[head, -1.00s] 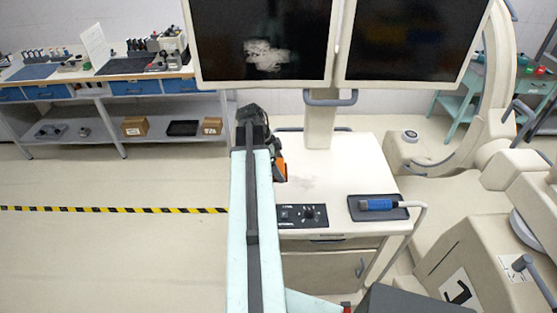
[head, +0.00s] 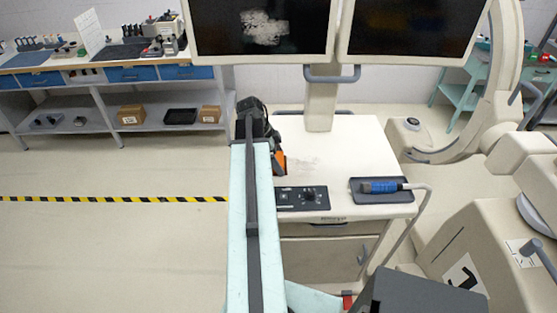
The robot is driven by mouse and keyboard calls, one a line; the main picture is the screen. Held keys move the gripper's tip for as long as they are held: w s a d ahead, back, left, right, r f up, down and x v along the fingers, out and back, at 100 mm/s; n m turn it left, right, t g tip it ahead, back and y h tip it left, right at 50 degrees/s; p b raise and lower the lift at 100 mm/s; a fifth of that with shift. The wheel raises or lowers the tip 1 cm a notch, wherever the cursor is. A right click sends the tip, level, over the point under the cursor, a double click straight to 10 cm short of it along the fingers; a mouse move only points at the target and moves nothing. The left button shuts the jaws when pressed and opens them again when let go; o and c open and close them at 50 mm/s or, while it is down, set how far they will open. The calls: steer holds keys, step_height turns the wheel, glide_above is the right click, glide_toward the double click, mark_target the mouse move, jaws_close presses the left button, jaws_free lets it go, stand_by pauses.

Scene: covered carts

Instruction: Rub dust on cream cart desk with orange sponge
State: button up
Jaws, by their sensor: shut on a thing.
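The cream cart desk (head: 345,155) stands ahead, with two dark monitors on a post at its back. A faint grey dust patch (head: 305,163) lies on the desk's left part. My gripper (head: 277,152) is shut on the orange sponge (head: 280,162) at the desk's left edge, just left of the dust. Only a part of the sponge shows, as my arm and gripper hide the rest. I cannot tell whether the sponge touches the desktop.
A black control panel (head: 301,198) sits at the desk's front left. A dark tray (head: 398,196) with a blue-handled probe (head: 380,187) lies at the front right. The left monitor (head: 260,30) shows a pale smudge. A workbench (head: 110,75) stands at the back left.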

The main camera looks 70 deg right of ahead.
mark_target(329, 166)
steer(key=shift+f+b, duration=1.05)
steer(key=shift+s, duration=0.1)
stand_by(0.3)
